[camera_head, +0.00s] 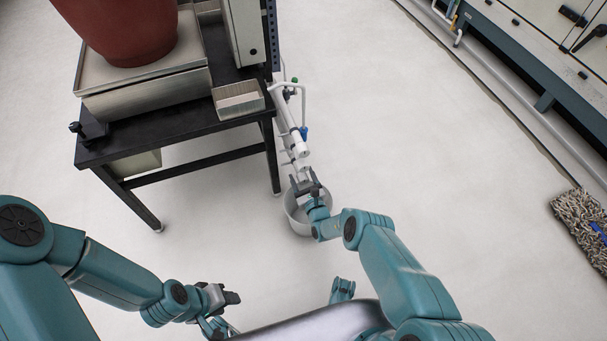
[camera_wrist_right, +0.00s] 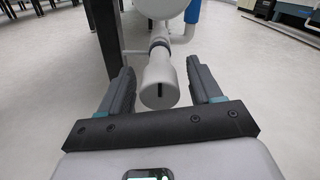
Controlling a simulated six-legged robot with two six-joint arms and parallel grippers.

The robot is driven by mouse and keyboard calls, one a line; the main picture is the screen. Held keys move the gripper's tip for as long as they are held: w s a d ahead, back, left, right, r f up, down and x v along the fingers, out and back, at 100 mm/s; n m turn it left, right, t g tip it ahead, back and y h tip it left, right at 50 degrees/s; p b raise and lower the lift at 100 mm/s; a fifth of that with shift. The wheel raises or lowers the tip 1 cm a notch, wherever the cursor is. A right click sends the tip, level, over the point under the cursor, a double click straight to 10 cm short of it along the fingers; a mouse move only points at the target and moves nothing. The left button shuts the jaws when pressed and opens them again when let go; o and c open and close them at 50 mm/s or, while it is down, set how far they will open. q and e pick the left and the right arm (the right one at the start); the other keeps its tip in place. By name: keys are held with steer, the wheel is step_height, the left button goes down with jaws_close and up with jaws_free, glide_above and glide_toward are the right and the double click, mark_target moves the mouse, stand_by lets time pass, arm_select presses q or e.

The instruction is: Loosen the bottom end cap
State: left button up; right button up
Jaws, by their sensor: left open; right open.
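The bottom end cap (camera_wrist_right: 159,86) is white with a dark slot in its face, in the middle of the right wrist view. It sits at the low end of white pipework (camera_head: 293,122) beside the table leg. My right gripper (camera_wrist_right: 160,70) is open, with one finger on each side of the cap and a gap on both sides. In the head view my right gripper (camera_head: 306,184) is just below the pipe's lower end. My left gripper (camera_head: 226,297) is open and empty, low in the head view, far from the pipe.
A grey bucket (camera_head: 297,222) stands on the floor under my right gripper. A black table (camera_head: 185,127) bears a large dark red pot (camera_head: 125,25) and a small tray (camera_head: 238,100). A mop head (camera_head: 580,225) lies at the right. The floor between is clear.

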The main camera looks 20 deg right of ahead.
steer(key=shift+f, duration=0.15)
steer(key=c, duration=1)
steer(key=shift+c, duration=0.2)
